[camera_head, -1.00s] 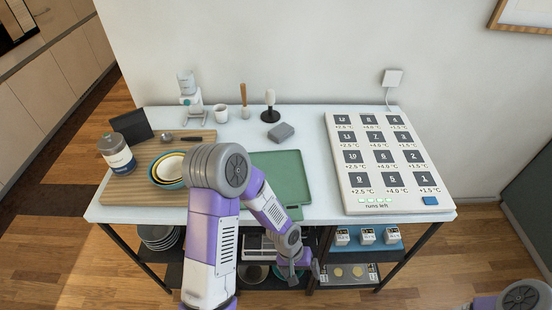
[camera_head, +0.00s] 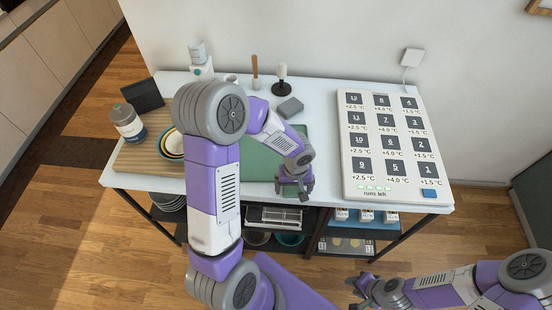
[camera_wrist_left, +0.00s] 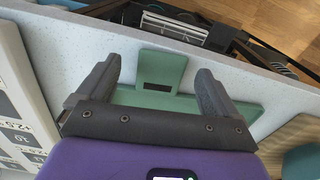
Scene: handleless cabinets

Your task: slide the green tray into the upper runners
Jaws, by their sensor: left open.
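The green tray (camera_head: 258,164) lies flat on the white worktop, partly hidden by my left arm in the head view. In the left wrist view, the tray's front tab (camera_wrist_left: 163,70) with a dark slot shows between the fingers, reaching the worktop's front edge. My left gripper (camera_head: 293,193) is open and empty above this tab; its fingers (camera_wrist_left: 158,82) are on either side, and contact cannot be told. The upper runners are not clear; a pale slatted unit (camera_head: 274,216) shows under the worktop. My right gripper (camera_head: 354,293) is open and empty at the lower right, away from the worktop.
A wooden board (camera_head: 128,160) with bowls and a jar (camera_head: 127,122) is on the left. A grey block (camera_head: 290,107) lies behind the tray. Shelves below hold small boxes (camera_head: 365,216).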

